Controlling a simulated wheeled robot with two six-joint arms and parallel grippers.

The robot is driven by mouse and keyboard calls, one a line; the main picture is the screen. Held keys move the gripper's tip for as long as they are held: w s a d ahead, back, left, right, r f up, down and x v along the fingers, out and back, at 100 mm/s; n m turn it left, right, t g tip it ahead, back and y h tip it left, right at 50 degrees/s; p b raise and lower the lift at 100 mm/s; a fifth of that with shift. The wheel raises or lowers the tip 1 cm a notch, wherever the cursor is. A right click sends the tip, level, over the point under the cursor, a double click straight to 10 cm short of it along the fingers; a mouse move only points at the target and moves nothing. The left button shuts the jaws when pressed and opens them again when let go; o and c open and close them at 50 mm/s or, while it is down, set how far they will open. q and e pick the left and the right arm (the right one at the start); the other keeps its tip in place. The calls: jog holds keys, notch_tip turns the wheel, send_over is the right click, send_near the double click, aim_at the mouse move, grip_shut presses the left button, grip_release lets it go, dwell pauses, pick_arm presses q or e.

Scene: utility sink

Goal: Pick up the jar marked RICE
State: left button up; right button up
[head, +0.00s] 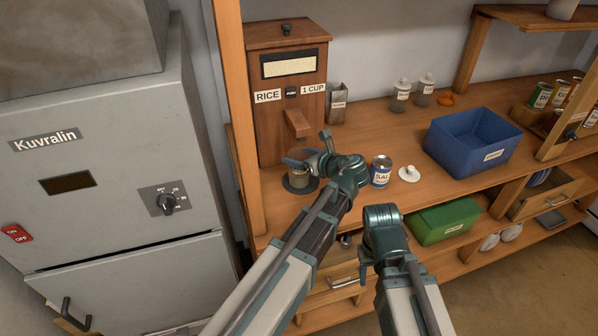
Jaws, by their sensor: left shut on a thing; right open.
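The word RICE is on a label on a tall wooden dispenser box (287,115), beside a "1 CUP" label. I see no separate jar with a readable RICE mark. My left gripper (311,161) is below the box's wooden spout, shut on a small grey cylindrical container (301,182). The container is at a dark round disc on the counter, partly hidden by the gripper; I cannot tell whether they touch. A jar with a label starting "SAL" (381,173) stands to the right. My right gripper (383,222) is open in front of the counter edge, its fingertips mostly hidden.
A white knobbed lid (409,174) lies beside the SAL jar. A blue bin (472,143) stands further right, a green bin (443,221) on the shelf below. Two lidded jars (413,92) stand at the back. A wooden post (241,120) and grey Kuvralin cabinet (105,170) bound the left.

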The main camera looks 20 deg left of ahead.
pick_arm(q)
grip_shut()
jog(key=shift+r, duration=0.2)
pick_arm(e)
jog(key=shift+r, duration=0.2)
